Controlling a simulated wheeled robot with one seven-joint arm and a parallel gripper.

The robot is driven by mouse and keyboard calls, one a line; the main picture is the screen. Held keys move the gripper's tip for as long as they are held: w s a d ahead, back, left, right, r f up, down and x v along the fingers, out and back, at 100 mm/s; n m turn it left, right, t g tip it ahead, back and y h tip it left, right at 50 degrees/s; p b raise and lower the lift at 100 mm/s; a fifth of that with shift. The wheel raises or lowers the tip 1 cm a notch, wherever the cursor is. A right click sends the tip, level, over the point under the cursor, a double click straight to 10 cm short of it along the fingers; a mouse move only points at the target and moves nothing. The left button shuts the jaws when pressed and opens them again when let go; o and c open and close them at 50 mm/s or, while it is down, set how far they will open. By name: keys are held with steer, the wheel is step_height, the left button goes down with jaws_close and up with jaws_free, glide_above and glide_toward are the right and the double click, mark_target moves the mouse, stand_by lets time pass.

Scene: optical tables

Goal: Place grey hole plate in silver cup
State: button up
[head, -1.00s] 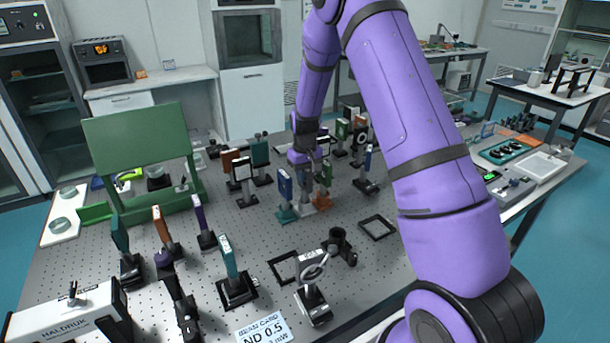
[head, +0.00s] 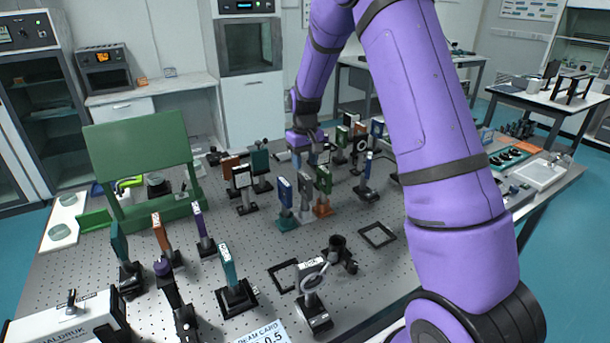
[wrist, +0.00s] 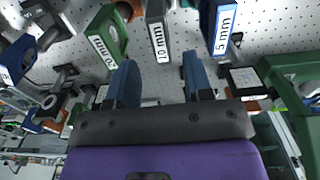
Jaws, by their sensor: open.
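The grey hole plate (head: 306,184) stands upright between a blue plate and a green plate. In the wrist view the grey plate (wrist: 157,36), labelled 10 mm, is just beyond my fingertips. The silver cup (head: 304,213) is under the grey plate, and the plate appears seated in it; the wrist view does not show the cup clearly. My gripper (wrist: 160,78) is open and empty, with its two blue-grey fingers apart and clear of the plate. In the head view it is behind and above the plate, with the fingers partly hidden.
The blue plate (head: 285,191), labelled 5 mm in the wrist view, and the green plate (head: 323,180), labelled 20 mm there, stand close on either side. Several other mounted optics crowd the table behind. A black square frame (head: 377,235) lies to the front right.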

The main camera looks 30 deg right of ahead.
step_height(320, 180, up, 4)
steer(key=shift+r, duration=0.1)
steer(key=s+a+r+t, duration=0.1)
steer(key=s+a+r, duration=0.2)
steer(key=s+r, duration=0.55)
steer(key=s+a+r+t, duration=0.2)
steer(key=s+a+r, duration=0.1)
steer(key=s+r, duration=0.55)
steer(key=s+a+r+t, duration=0.1)
steer(key=s, duration=0.9)
steer(key=s+a+r+t, duration=0.1)
steer(key=s+a+r, duration=0.1)
steer(key=s, duration=0.8)
steer(key=shift+s+a, duration=0.2)
steer(key=shift+s, duration=0.05)
